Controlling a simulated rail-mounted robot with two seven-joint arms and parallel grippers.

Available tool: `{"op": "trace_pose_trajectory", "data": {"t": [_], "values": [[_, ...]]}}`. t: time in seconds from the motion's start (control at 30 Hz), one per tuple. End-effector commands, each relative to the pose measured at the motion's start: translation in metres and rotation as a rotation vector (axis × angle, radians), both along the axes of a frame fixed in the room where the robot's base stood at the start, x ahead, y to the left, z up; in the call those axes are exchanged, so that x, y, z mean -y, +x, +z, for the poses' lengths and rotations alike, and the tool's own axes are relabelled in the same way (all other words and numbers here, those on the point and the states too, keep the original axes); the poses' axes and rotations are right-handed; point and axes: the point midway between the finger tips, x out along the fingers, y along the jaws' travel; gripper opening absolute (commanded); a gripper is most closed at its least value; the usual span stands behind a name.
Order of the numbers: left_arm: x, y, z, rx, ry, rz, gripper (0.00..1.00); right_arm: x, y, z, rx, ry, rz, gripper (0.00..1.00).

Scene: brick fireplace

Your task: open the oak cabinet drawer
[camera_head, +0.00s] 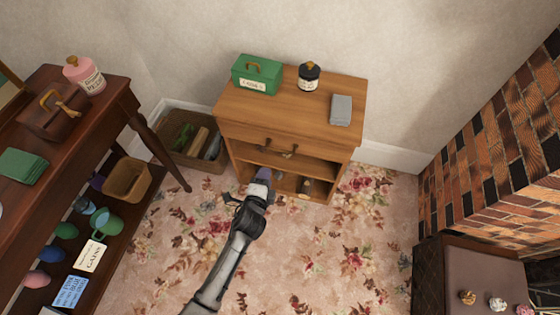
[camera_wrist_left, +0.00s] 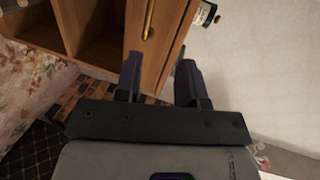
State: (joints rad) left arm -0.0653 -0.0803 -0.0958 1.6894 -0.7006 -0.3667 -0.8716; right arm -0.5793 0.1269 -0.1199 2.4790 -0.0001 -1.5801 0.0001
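The oak cabinet (camera_head: 310,114) stands against the back wall, with its drawer front just under the top and open shelves below. The drawer looks shut, with no gap showing along its top. Its brass handle (camera_head: 290,151) is on the drawer front; in the left wrist view the handle (camera_wrist_left: 149,18) is a bar at the top, beyond the fingertips. My left gripper (camera_head: 262,178) is in front of the cabinet, below the handle in the picture. In the left wrist view its fingers (camera_wrist_left: 158,75) are apart with nothing between them. My right gripper is not in view.
On the cabinet are a green box (camera_head: 257,76), a dark bottle (camera_head: 309,77) and a grey cloth-like block (camera_head: 341,109). A basket (camera_head: 186,150) and dark table (camera_head: 98,112) are at the left. A brick fireplace (camera_head: 490,145) is at the right. Carpet in front is clear.

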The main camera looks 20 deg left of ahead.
Motion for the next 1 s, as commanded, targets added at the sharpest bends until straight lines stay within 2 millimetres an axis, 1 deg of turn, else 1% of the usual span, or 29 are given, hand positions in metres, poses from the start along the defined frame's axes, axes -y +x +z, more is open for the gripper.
{"op": "trace_pose_trajectory", "data": {"t": [0.03,0.1,0.27,0.37,0.47,0.8,1.0], "values": [[0.002,0.004,-0.014,0.010,0.017,-0.011,0.37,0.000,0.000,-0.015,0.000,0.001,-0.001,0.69],[0.005,0.007,-0.020,0.020,0.039,-0.026,0.37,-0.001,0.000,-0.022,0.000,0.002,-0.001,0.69],[0.008,0.014,-0.027,0.033,0.066,-0.042,0.37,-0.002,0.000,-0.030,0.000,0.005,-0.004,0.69],[0.008,0.023,-0.029,0.036,0.070,-0.046,0.37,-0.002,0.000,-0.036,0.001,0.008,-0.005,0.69],[0.007,0.038,-0.033,0.037,0.071,-0.046,0.37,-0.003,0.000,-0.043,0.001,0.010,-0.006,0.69],[0.000,0.099,-0.046,0.036,0.071,-0.045,0.37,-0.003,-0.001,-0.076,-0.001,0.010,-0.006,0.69],[-0.002,0.126,-0.051,0.034,0.069,-0.045,0.37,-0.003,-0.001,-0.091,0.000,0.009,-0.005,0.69]]}}
